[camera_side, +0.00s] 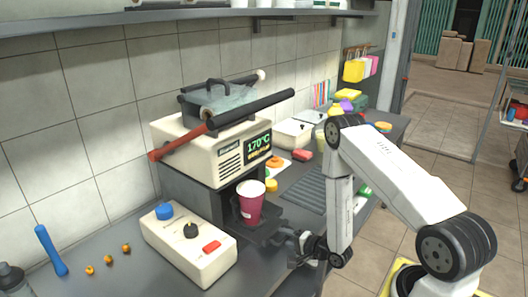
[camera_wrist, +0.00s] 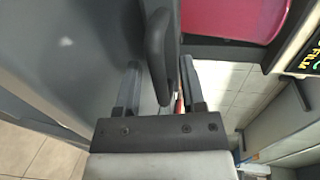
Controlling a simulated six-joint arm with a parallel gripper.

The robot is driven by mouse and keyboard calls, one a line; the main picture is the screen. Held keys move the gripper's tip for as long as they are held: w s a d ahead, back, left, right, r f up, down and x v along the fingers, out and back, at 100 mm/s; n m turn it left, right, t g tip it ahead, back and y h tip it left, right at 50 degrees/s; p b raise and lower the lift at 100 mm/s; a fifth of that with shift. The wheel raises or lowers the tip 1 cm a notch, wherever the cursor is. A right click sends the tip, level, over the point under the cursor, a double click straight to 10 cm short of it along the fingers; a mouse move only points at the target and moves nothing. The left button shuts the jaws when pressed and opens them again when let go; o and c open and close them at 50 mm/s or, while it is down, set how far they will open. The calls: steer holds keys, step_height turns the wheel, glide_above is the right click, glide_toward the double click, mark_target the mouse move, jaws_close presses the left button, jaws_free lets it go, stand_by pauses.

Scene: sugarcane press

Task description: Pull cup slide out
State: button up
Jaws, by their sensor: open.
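A magenta cup (camera_side: 250,203) stands upright in a dark cup slide (camera_side: 270,236) at the front of the cream sealing machine (camera_side: 215,150). The slide juts partly out from under the machine. My gripper (camera_side: 296,238) is low at the right of the slide's front end. In the wrist view my open gripper (camera_wrist: 160,82) has one finger on each side of a dark upright handle (camera_wrist: 157,42), with gaps visible. Contact cannot be told. The cup (camera_wrist: 235,18) shows at the top right there, cut by the frame edge.
A cream control box (camera_side: 188,245) with blue and black knobs and a red button stands left of the cup. A ribbed drain mat (camera_side: 305,190) lies behind my gripper.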

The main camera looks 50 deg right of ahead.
jaws_close()
stand_by(1.4)
